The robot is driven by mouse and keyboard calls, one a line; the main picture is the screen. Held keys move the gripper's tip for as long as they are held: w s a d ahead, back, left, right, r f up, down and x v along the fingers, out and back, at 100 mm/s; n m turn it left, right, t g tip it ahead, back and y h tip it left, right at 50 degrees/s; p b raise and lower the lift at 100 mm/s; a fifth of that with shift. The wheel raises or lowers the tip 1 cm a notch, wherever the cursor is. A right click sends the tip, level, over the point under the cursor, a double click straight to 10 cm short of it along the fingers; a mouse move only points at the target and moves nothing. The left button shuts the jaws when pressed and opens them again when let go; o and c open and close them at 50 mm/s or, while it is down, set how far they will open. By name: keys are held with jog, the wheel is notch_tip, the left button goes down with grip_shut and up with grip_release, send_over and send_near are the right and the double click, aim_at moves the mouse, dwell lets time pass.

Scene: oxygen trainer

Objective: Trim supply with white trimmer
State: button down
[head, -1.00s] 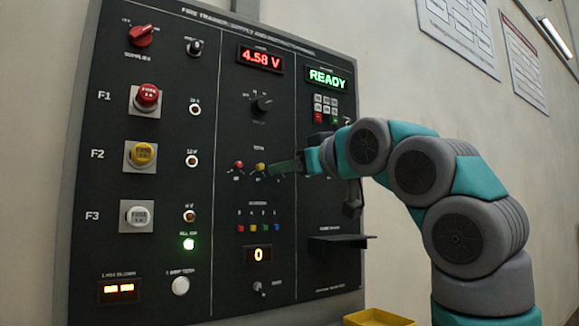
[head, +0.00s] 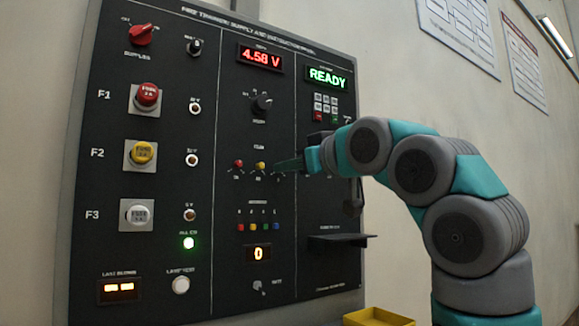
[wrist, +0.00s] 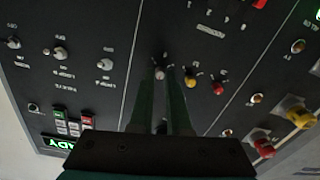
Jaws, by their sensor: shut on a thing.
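The white trimmer (wrist: 160,73) sits in a row with the yellow trimmer (wrist: 190,77) and the red trimmer (wrist: 218,88) on the dark panel. My gripper (wrist: 161,82) is shut on the white trimmer, one green finger on each side of its cap. In the head view my gripper (head: 277,168) reaches the panel just right of the yellow trimmer (head: 261,167) and hides most of the white one. The red voltage display (head: 261,58) reads 4.58 V.
A green READY display (head: 326,77) and keypad (head: 326,105) sit above my gripper. A selector knob (head: 262,103) is above the trimmers. A small black shelf (head: 340,240) juts out below. A yellow tray (head: 378,317) is at the bottom.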

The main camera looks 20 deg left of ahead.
jog(key=shift+f+b, duration=0.15)
jog(key=shift+b, duration=0.25)
jog(key=shift+m+b, duration=1.55)
jog(key=shift+m, duration=1.25)
jog(key=shift+r, duration=0.2)
jog(key=shift+f+m, duration=0.15)
jog(key=shift+m, duration=0.35)
